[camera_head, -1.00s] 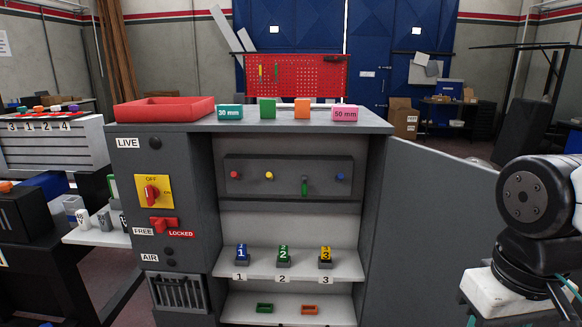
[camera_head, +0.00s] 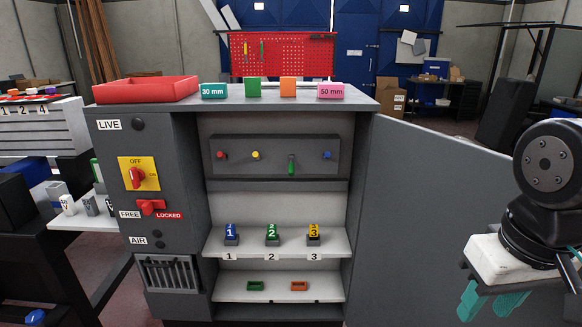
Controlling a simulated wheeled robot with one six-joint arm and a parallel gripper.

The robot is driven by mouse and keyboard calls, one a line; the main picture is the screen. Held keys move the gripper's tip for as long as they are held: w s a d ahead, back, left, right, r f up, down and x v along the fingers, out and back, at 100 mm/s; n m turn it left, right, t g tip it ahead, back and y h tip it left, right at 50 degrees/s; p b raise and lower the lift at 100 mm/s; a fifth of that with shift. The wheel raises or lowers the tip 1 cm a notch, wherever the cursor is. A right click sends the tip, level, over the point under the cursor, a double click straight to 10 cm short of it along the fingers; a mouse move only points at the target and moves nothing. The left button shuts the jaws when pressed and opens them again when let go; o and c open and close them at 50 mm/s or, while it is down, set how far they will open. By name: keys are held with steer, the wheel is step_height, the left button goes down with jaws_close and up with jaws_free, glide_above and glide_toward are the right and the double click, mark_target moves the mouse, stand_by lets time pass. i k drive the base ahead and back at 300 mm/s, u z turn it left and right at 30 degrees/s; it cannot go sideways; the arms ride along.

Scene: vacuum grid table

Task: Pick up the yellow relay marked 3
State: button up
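The yellow relay marked 3 (camera_head: 313,234) stands upright in a dark base on the cabinet's middle shelf (camera_head: 215,243), above the shelf label 3. To its left stand a green relay marked 2 (camera_head: 272,234) and a blue relay marked 1 (camera_head: 231,233), each above its own label. My gripper (camera_head: 486,306) is at the lower right, outside the cabinet and well to the right of the relay. Its two teal fingers are apart, with nothing seen between them.
The open cabinet door (camera_head: 430,200) stands between the shelf and my arm. A lower shelf holds a green piece (camera_head: 255,286) and an orange piece (camera_head: 299,286). A red tray (camera_head: 145,91) and several coloured blocks sit on top. A red lever (camera_head: 150,206) is on the left panel.

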mark_target(314, 229)
steer(key=k, duration=1.3)
steer(key=u, duration=0.8)
steer(key=i, duration=0.7)
steer(key=u, duration=1.1)
steer(key=i, duration=1.55)
steer(key=z, duration=0.7)
steer(key=i, duration=0.55)
steer(key=z, duration=1.15)
steer(key=i, duration=0.5)
steer(key=z, duration=0.3)
